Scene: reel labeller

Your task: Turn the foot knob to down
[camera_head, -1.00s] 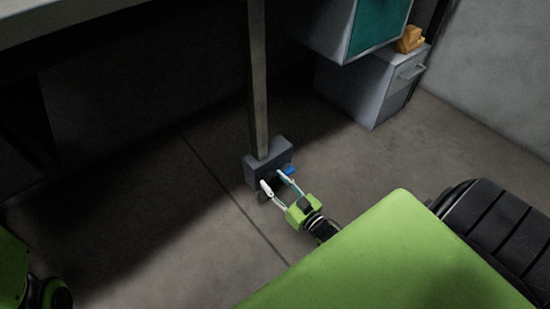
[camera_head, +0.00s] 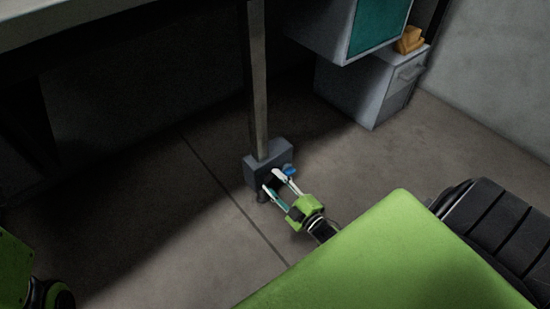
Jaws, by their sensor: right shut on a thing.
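The foot knob is a small dark piece (camera_head: 262,196) low on the front of a grey block (camera_head: 250,172) at the base of a metal post. My right gripper (camera_head: 273,180) is at the front of this block, its two pale fingers around a part that they mostly hide. It is shut on the knob. A small blue piece (camera_head: 289,169) shows just beside the right finger. The knob's exact angle cannot be told. My left gripper is not in view; only part of my left arm shows at the lower left.
The post (camera_head: 257,80) rises from the block towards a table edge (camera_head: 50,18) at the top left. A grey cabinet (camera_head: 350,90) with an orange object (camera_head: 409,40) stands at the back right. The floor (camera_head: 170,210) around the block is clear.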

